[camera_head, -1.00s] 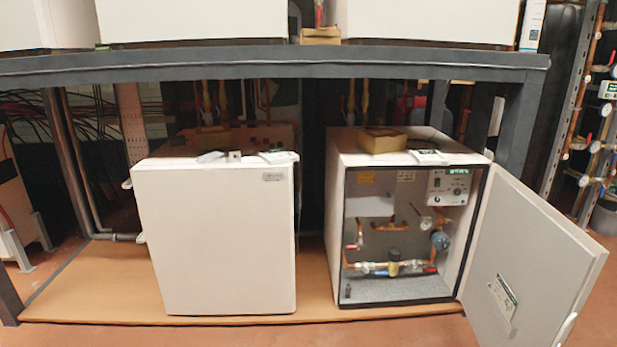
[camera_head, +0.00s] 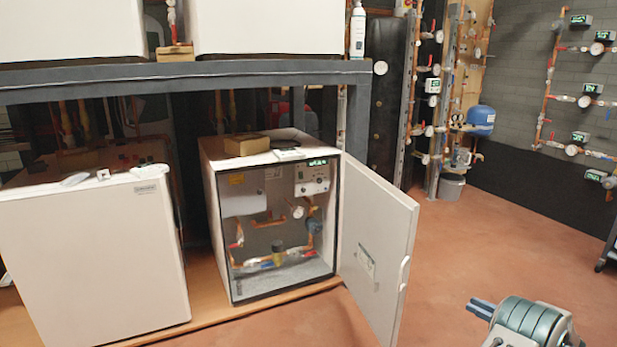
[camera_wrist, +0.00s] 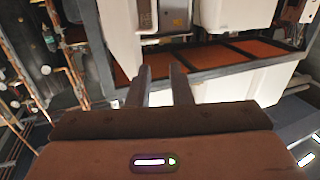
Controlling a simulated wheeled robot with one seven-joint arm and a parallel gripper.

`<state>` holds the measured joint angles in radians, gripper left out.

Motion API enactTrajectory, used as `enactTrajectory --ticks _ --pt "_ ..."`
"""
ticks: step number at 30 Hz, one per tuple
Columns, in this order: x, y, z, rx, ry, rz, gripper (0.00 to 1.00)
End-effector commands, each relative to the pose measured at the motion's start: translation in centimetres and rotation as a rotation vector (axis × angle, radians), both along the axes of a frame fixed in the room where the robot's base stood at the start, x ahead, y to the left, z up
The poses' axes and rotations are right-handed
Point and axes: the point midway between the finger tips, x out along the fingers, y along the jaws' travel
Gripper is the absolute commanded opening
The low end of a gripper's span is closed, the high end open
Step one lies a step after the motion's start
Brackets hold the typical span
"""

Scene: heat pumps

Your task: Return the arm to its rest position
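My gripper (camera_wrist: 161,82) shows in the wrist view as two dark fingers standing apart, with nothing held between them. It is open and empty. Part of my arm (camera_head: 530,325) shows at the bottom right of the head view, over the bare floor and apart from the cabinets. The rest of the arm is out of view.
The right heat pump cabinet (camera_head: 272,195) stands with its door (camera_head: 378,250) swung open to the right. The closed left cabinet (camera_head: 100,255) stands beside it under a dark bench (camera_head: 190,73). Red-brown floor (camera_head: 480,240) is free right of the door. Wall pipes (camera_head: 545,95) stand behind.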

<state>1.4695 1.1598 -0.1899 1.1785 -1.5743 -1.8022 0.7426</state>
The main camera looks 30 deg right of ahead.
Motion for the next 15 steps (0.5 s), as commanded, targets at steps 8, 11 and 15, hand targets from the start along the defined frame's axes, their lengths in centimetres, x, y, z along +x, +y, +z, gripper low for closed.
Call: enactTrajectory --ticks 8,11,15 --pt "6.2 -0.8 6.1 -0.089 0.014 -0.100 0.19" --pt "9.2 -0.8 9.2 -0.130 0.019 -0.150 0.19" --pt "14.8 -0.2 15.3 -0.191 0.031 -0.248 0.19"
